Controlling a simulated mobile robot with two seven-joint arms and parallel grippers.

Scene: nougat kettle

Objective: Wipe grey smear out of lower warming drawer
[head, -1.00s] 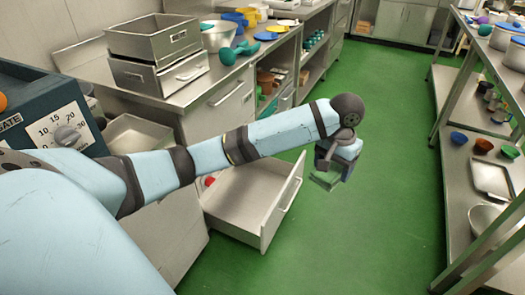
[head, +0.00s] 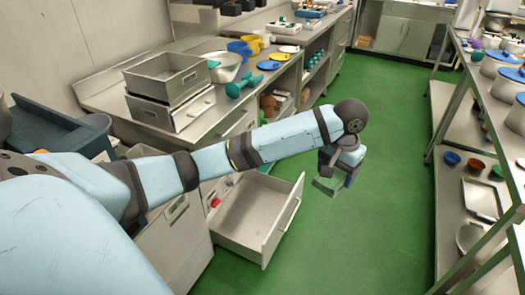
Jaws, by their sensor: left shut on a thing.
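My left gripper (head: 326,188) hangs over the green floor, right of a low pulled-out steel drawer (head: 283,222) and apart from it. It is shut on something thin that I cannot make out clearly. The drawer is open at the top, with a pale inside. My right gripper is out of view.
The steel counter (head: 105,88) holds a green dumbbell-shaped thing (head: 243,84), a blue jug (head: 239,50) and a yellow one (head: 253,43). A steel shelf rack with pots and bowls (head: 451,158) lines the right. The green floor (head: 390,190) between is clear.

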